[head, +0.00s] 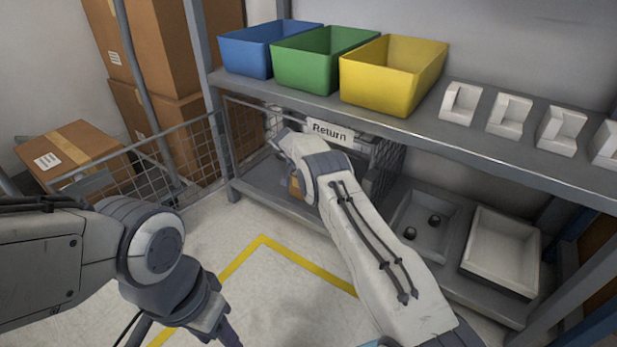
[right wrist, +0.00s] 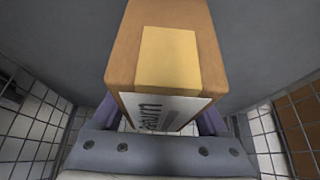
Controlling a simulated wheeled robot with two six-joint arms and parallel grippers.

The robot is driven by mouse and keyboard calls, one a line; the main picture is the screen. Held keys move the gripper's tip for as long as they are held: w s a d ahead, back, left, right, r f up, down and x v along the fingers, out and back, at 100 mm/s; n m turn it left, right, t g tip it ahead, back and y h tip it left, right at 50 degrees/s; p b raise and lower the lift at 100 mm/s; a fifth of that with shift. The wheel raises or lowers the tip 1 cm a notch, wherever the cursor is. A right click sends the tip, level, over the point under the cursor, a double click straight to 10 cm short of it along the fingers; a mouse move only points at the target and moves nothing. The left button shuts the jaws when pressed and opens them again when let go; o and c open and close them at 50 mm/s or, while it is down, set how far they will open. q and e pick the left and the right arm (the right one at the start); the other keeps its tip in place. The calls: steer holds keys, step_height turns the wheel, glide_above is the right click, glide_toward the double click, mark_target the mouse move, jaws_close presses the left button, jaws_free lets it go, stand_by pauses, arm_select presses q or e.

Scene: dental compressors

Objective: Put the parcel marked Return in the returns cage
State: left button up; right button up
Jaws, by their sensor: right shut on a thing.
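My right gripper (right wrist: 158,116) is shut on a brown parcel (right wrist: 120,60) with a tan tape strip and a white label, partly hidden, ending in "turn". Wire mesh of the returns cage (right wrist: 38,125) stands on both sides of the parcel in the right wrist view. In the head view my right arm reaches under the upper shelf into the cage (head: 240,135), below a white "Return" sign (head: 329,132). Only a sliver of the parcel (head: 295,187) shows there. Whether it touches the cage floor I cannot tell. My left gripper (head: 228,336) is low at the picture's bottom; its opening is unclear.
Blue (head: 245,55), green (head: 310,68) and yellow (head: 385,85) bins stand on the upper shelf (head: 420,125), with several white holders to their right. Pale trays (head: 500,270) lie on the lower shelf. Brown boxes (head: 75,150) stand at left. Yellow-lined floor is clear.

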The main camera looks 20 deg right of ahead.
steer(key=o, duration=1.5)
steer(key=shift+o, duration=0.2)
steer(key=shift+r+p, duration=0.35)
steer(key=p+v, duration=0.1)
steer(key=v, duration=0.1)
steer(key=p+v, duration=0.2)
steer(key=shift+s+a+f, duration=0.2)
steer(key=shift+f, duration=0.05)
steer(key=s+a+p, duration=0.4)
steer(key=a, duration=0.1)
steer(key=s+a+p, duration=0.2)
steer(key=a+p, duration=0.1)
steer(key=shift+s+a+f, duration=0.1)
steer(key=shift+s+f, duration=0.1)
steer(key=shift+f, duration=0.1)
steer(key=shift+s+a+f, duration=0.15)
steer(key=shift+s+a, duration=0.05)
steer(key=shift+a, duration=0.05)
